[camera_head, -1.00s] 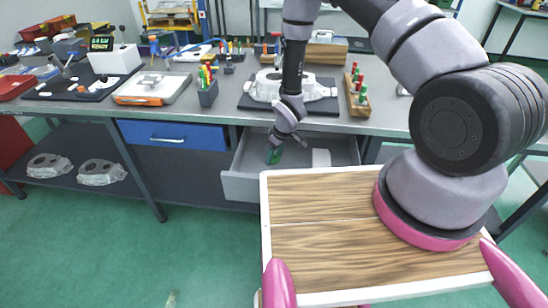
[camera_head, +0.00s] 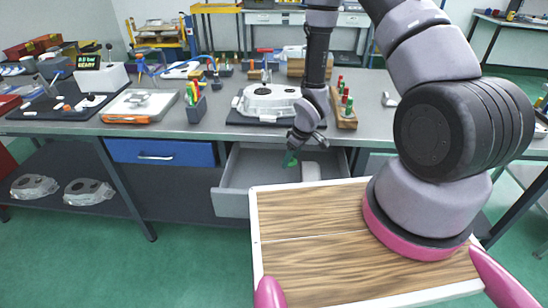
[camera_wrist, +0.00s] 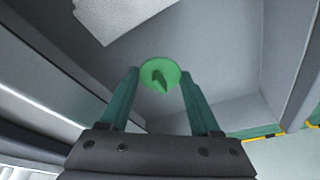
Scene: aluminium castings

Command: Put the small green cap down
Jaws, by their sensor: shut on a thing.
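The small green cap (camera_wrist: 159,74) is a round green disc with a raised fin, seen between the fingertips of my gripper (camera_wrist: 160,88) in the wrist view. My gripper is shut on it. In the head view my gripper (camera_head: 291,157) points down into the open grey drawer (camera_head: 236,187) under the bench, and the cap is too small there to tell apart from the green fingers. The drawer floor shows beyond the cap in the wrist view, with a gap that I cannot measure.
A pale block (camera_head: 311,171) lies in the drawer, right of my gripper. The bench top (camera_head: 215,128) above carries a casting (camera_head: 268,101) on a dark mat, a wooden rack (camera_head: 344,114) of red and green pieces, and a pen holder (camera_head: 196,108). A blue drawer (camera_head: 160,152) is shut at the left.

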